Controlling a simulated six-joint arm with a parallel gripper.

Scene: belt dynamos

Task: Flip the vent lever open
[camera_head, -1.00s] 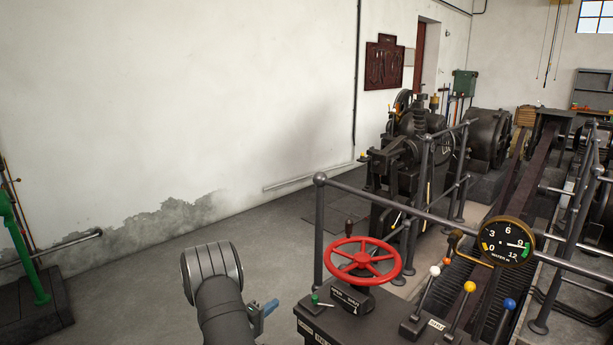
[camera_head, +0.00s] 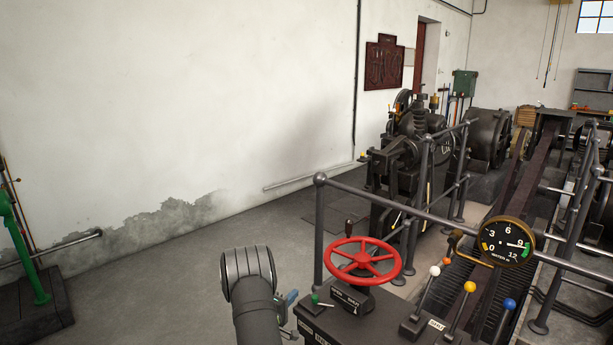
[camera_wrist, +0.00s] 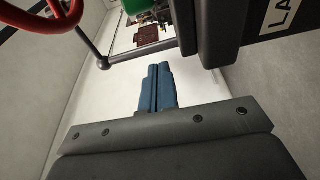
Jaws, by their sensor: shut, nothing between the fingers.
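A small lever with a green knob (camera_head: 314,298) stands at the left edge of the dark control box (camera_head: 325,322). I cannot tell from the lettering whether it is the vent lever. A green part, seemingly this knob, shows large at the top of the wrist view (camera_wrist: 135,5). My gripper (camera_head: 293,296) has blue fingers and is just left of the green knob, apart from it in the head view. In the wrist view its fingers (camera_wrist: 158,72) lie together, shut and empty.
A red handwheel (camera_head: 362,260) stands on the box, also at the wrist view's upper left (camera_wrist: 45,12). Levers with white, yellow (camera_head: 469,286) and blue (camera_head: 509,304) knobs are to the right. A railing (camera_head: 400,205) and round gauge (camera_head: 507,241) stand behind.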

